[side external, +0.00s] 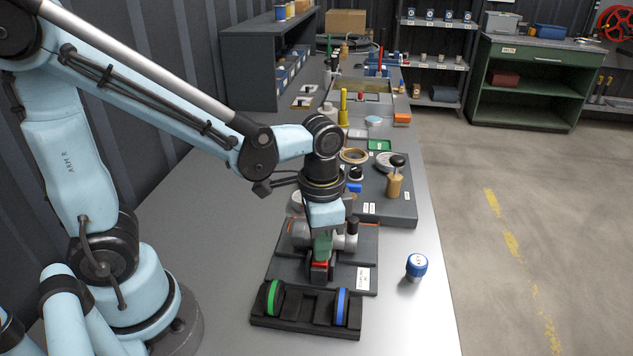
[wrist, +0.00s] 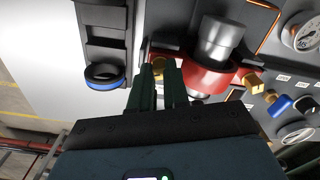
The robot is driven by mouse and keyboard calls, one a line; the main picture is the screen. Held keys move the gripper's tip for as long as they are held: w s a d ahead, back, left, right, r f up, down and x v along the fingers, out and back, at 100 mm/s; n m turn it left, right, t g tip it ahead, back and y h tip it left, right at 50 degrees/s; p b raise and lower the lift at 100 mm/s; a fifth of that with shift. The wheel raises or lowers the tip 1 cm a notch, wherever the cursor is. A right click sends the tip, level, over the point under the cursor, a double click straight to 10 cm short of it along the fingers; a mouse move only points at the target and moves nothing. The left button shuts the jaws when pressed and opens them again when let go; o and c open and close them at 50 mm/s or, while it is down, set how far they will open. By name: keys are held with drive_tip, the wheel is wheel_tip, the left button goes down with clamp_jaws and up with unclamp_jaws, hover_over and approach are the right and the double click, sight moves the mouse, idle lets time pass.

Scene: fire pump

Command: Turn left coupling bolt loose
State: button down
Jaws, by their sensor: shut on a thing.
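A red coupling (wrist: 205,76) sits around a grey metal shaft (wrist: 218,38) in the wrist view. A brass coupling bolt (wrist: 159,63) is at its left end, and a second brass bolt (wrist: 252,83) is at its right. My gripper (wrist: 161,70) has its dark green fingers shut on the left bolt, which hides part of it. In the side external view my gripper (side external: 322,250) points down at the pump, above the red part (side external: 321,271). The bolt itself is hidden there.
A black tray (side external: 285,319) with a green ring (side external: 273,297) and a blue ring (side external: 340,307) stands in front of the pump. A blue-capped item (side external: 416,267) stands on the bench to the right. Behind is a grey board (side external: 400,208) with gauges and knobs.

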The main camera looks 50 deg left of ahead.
drive_tip(key=n, duration=1.3)
drive_tip(key=shift+n, duration=0.4)
idle(0.3)
drive_tip(key=c, duration=1.1)
unclamp_jaws()
wheel_tip(320, 180, up, 12)
